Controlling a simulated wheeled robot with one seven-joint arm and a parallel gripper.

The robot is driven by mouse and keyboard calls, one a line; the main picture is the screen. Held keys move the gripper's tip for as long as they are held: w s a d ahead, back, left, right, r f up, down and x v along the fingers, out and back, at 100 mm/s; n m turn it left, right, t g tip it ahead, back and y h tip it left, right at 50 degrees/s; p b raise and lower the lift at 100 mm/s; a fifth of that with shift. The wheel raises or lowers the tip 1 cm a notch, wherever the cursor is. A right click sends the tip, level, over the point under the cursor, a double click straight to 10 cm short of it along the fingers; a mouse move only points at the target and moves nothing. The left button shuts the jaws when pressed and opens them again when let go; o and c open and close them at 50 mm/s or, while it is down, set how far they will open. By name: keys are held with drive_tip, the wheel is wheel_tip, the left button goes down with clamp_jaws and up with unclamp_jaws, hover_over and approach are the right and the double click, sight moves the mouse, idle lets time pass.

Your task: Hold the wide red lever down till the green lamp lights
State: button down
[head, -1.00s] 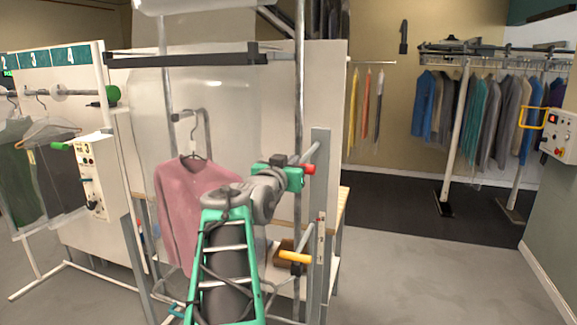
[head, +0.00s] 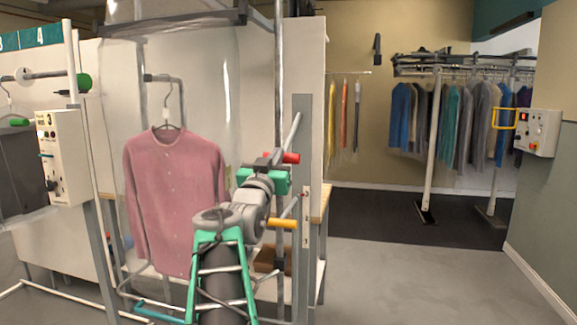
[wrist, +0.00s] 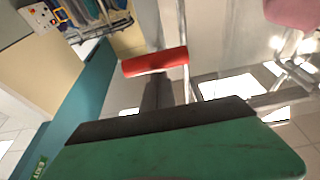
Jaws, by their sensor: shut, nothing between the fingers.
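The wide red lever (head: 291,158) is a short red bar beside the grey post, right of the pink shirt. It also shows in the wrist view as a red cylinder (wrist: 155,62) just beyond my finger tips. My gripper (head: 272,156), green with dark fingers, is shut and empty. In the head view its tips overlap the lever's left end. I cannot tell whether they touch it. A yellow handle (head: 283,222) sits lower on the same post. I cannot make out a lit green lamp on this machine.
The pink shirt (head: 176,195) hangs on a hanger inside the clear-sided frame, left of my arm. A control box (head: 62,157) marked 3 stands at left; another (head: 538,131) is on the right wall. Garment rails stand behind. The floor (head: 420,280) at right is clear.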

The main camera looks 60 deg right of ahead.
drive_tip(key=shift+w+d+f, duration=0.15)
drive_tip(key=shift+w+f, duration=0.05)
drive_tip(key=shift+f, duration=1.1)
idle(0.5)
wheel_tip(320, 180, up, 5)
drive_tip(key=a, duration=0.3)
drive_tip(key=s+b+v, duration=0.1)
drive_tip(key=b+v, duration=0.1)
drive_tip(key=v, duration=0.7)
drive_tip(key=shift+a+f, duration=0.2)
drive_tip(key=shift+a, duration=0.05)
